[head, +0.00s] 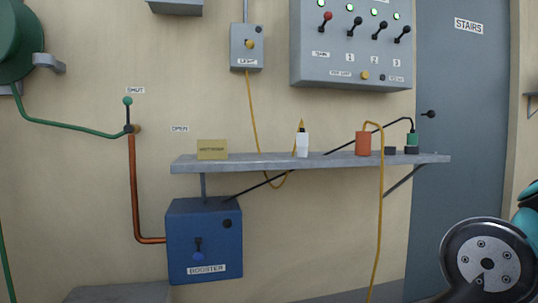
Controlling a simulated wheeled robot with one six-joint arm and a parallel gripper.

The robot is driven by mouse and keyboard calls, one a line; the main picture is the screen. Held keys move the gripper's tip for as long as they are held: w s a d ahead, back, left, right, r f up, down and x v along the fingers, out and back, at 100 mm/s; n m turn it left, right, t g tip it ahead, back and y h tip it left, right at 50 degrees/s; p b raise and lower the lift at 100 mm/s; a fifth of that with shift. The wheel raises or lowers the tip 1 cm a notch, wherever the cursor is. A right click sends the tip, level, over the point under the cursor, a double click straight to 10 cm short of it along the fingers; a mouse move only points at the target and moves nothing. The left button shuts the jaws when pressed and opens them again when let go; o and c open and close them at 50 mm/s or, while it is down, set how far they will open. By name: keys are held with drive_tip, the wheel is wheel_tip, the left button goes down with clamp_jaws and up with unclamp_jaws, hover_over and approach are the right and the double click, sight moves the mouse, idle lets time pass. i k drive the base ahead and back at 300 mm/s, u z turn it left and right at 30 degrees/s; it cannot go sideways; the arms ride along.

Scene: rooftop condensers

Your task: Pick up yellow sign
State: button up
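A small yellow sign (212,149) with dark lettering, too small to read surely, stands upright on the left end of the grey wall shelf (270,161). Nothing covers it. My gripper is not in view. Part of my own arm, a round dark joint with bolts and a teal section, shows at the lower right, well apart from the sign.
A white bottle (302,144) with an orange tip and an orange-red container (363,144) stand on the shelf. A yellow cord (379,220) hangs in front of it. A blue BOOSTER box (204,240) sits below. A green hose (75,125) and lever (128,115) are left.

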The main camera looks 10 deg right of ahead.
sight(207, 149)
drive_tip(key=z, duration=0.25)
drive_tip(key=k, duration=0.55)
drive_tip(key=u, duration=0.95)
drive_tip(key=i, duration=1.3)
drive_tip(key=z, duration=0.1)
